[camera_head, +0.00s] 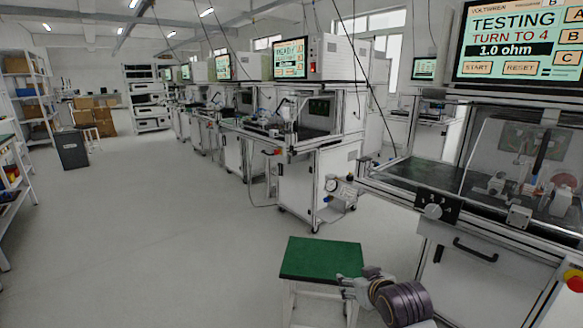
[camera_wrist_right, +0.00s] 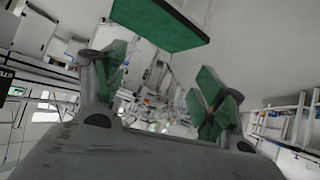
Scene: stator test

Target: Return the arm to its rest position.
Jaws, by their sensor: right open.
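My right gripper (camera_head: 352,284) shows low in the head view, to the right of the centre, beside the right edge of a green-topped stool (camera_head: 318,258). Part of my right arm, with dark rings, shows behind it. In the right wrist view the two fingers with green pads stand wide apart, and the space between them (camera_wrist_right: 160,88) is empty. The gripper is open and holds nothing. My left gripper and left arm are in neither view.
More benches line the room behind. A dark bin (camera_head: 71,150) stands far left. The floor (camera_head: 160,230) at left is clear.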

